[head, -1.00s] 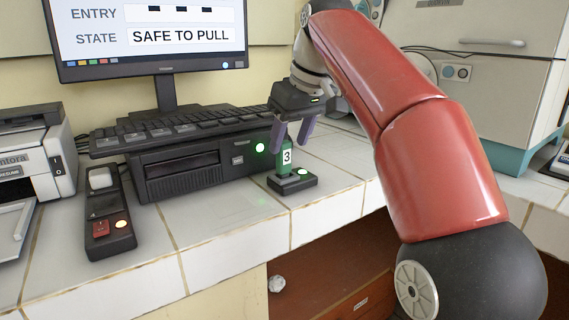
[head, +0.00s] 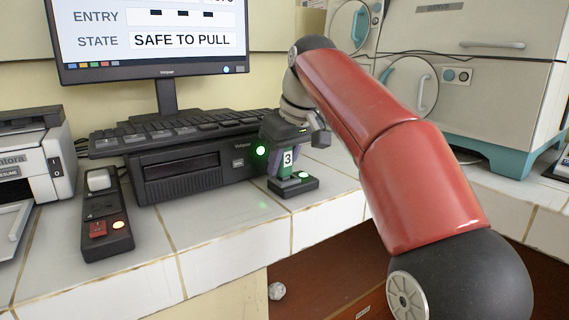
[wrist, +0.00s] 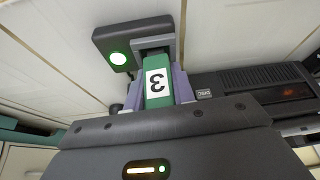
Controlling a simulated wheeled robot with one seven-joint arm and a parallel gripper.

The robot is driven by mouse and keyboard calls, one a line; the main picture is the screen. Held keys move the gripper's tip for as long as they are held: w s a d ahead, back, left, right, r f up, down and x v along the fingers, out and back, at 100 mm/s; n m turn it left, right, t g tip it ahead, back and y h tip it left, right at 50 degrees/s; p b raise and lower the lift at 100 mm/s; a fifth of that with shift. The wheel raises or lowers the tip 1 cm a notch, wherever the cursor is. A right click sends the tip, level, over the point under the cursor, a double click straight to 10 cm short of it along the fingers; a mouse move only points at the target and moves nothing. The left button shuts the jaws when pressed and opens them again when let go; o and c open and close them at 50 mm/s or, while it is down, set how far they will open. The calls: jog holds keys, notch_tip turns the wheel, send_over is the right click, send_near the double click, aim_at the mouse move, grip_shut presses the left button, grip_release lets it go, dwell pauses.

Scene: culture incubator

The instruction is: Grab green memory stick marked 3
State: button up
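The green memory stick (head: 287,168) with a white label marked 3 stands upright in a small black dock (head: 306,186) at the counter's front edge. The dock has a lit green light. In the wrist view the stick (wrist: 158,95) shows below the dock (wrist: 112,36), its label upside down. My gripper (head: 286,163) is lowered around the stick, with one purple-grey finger on each side. The fingers look open, close beside the stick; whether they touch it is hard to tell. The stick's upper end is hidden by my gripper in the head view.
A black computer unit (head: 182,172) with a keyboard (head: 180,133) on top stands just left and behind. The monitor (head: 150,42) reads "SAFE TO PULL". A control box (head: 106,225) with a red switch and a printer (head: 30,150) are further left. Incubator cabinets (head: 470,85) stand at right.

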grip_shut()
